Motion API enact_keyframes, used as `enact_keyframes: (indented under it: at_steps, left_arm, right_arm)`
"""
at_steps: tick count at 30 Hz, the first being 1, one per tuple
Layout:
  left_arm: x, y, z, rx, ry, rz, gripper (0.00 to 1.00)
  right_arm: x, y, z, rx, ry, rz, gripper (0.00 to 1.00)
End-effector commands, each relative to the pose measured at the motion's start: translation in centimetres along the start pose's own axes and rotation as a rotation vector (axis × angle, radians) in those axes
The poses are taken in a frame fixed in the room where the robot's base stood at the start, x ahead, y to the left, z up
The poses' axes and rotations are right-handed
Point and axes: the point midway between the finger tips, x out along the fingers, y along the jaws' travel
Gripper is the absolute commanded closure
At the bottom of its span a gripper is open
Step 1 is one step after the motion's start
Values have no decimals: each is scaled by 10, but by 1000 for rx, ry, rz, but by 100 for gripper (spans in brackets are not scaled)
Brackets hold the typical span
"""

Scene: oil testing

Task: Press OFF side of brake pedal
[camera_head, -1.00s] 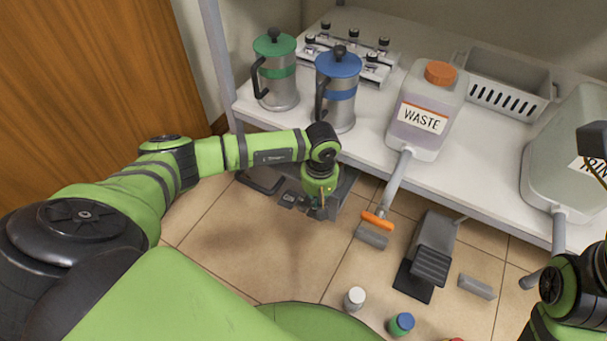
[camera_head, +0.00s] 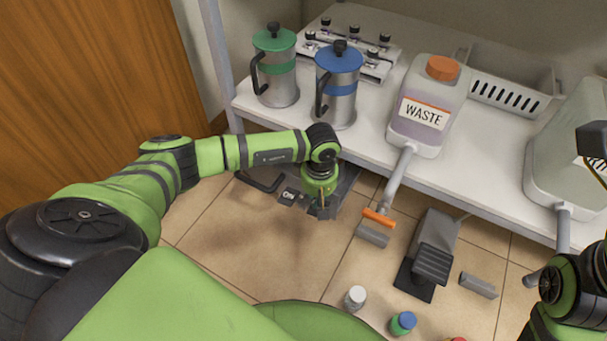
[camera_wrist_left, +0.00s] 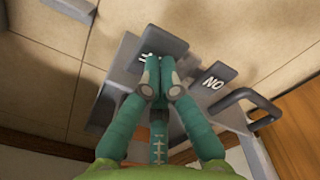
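The brake pedal (camera_head: 350,178) is a grey unit on the floor under the shelf edge, with a dark handle at its left. Its ON pad (camera_head: 289,197) shows left of my gripper; in the left wrist view the ON pad (camera_wrist_left: 214,82) reads upside down. The OFF pad (camera_wrist_left: 160,40) is beside it, its label mostly hidden by the fingers. My left gripper (camera_head: 323,208) points down over the OFF side. In the left wrist view its fingertips (camera_wrist_left: 160,78) are together and empty, overlapping the OFF pad; I cannot tell whether they touch. My right gripper is not visible.
A second foot pedal (camera_head: 430,255) stands on the floor to the right. Small bottles (camera_head: 355,297) stand in front. Green (camera_head: 276,65) and blue (camera_head: 340,85) pots stand on the shelf (camera_head: 370,140).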

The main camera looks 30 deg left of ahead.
Motion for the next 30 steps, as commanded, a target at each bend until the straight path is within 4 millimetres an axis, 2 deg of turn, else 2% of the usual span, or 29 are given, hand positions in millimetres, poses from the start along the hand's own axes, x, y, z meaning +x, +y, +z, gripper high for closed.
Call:
enact_keyframes:
  at_steps: [25,30]
  left_arm:
    - [14,0,0,0,1,-1,100]
    - [9,0,0,0,1,0,100]
  right_arm:
    - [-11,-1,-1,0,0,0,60]
    - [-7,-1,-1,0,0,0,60]
